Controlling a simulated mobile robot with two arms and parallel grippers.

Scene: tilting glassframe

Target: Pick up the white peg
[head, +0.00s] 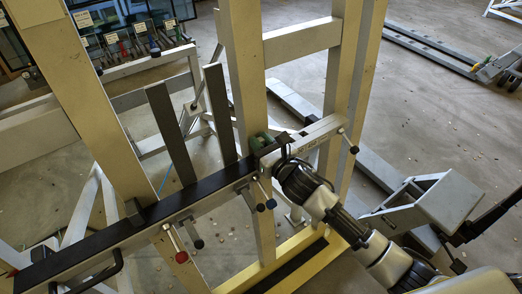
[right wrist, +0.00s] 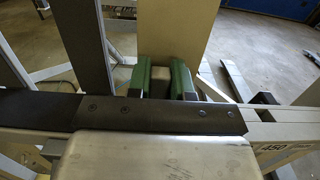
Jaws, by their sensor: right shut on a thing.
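My right gripper (head: 270,143) is at the right part of the long dark-topped beam (head: 95,243), beside the pale upright post. In the right wrist view its two green-padded fingers (right wrist: 158,82) stand just behind the dark beam edge. They are closed on a small greyish block, which I take to be the white peg (right wrist: 152,73); it looks dull in the shade. Its lower part is hidden behind the beam, and in the head view the gripper hides it. I cannot tell whether it is clear of the beam. My left gripper is not in view.
Tall pale posts (head: 245,70) rise close behind the beam. Two dark grey uprights (head: 170,140) stand left of the gripper. Small levers with dark and red knobs (head: 182,257) hang at the beam's front. A grey box (head: 452,198) is at right.

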